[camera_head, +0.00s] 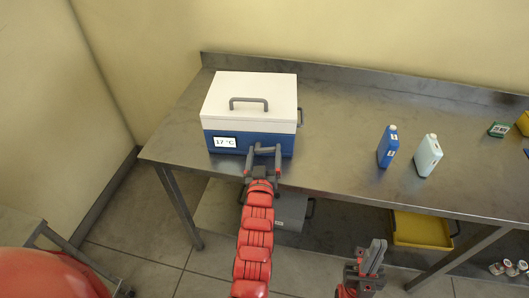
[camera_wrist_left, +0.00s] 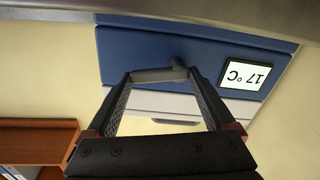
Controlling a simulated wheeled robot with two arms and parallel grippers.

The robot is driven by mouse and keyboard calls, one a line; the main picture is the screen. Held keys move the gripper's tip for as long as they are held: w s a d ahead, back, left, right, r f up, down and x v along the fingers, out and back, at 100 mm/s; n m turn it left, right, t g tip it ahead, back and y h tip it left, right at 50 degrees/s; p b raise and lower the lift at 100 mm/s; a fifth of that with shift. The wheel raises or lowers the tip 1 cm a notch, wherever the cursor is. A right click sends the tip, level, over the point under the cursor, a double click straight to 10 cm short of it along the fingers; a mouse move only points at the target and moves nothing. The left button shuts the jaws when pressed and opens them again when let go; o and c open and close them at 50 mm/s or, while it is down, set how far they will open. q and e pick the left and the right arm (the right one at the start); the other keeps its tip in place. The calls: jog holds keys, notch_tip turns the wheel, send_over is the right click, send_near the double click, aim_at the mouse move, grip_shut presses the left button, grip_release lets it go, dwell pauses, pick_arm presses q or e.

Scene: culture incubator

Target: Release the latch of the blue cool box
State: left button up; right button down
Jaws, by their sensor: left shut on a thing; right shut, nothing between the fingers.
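The cool box (camera_head: 248,115) has a blue body and a white lid that looks closed, and stands on the metal table at the left. Its front display (camera_head: 225,142) reads 17 °C. My left gripper (camera_head: 264,150) is at the box's front, right of the display, shut on the grey latch (camera_wrist_left: 158,75). The left wrist view is upside down, with the blue body above the white lid (camera_wrist_left: 160,106). The fingers partly hide the latch. My right gripper (camera_head: 374,258) is shut and empty, in front of the table, away from the box.
A blue bottle (camera_head: 387,148) and a pale bottle (camera_head: 427,156) stand right of the box on the metal table (camera_head: 340,125). A grey box (camera_head: 291,210) and a yellow tray (camera_head: 420,230) are below. The table between box and bottles is clear.

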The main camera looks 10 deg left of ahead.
pick_arm(q)
jog(key=shift+c, duration=0.9)
jog(key=shift+f+m+b, duration=0.4)
jog(key=shift+m+b, duration=0.3)
jog(key=shift+b, duration=0.2)
jog(key=shift+d+m, duration=0.1)
jog(key=shift+m, duration=0.3)
jog(key=shift+r, duration=0.1)
jog(key=o, duration=1.1)
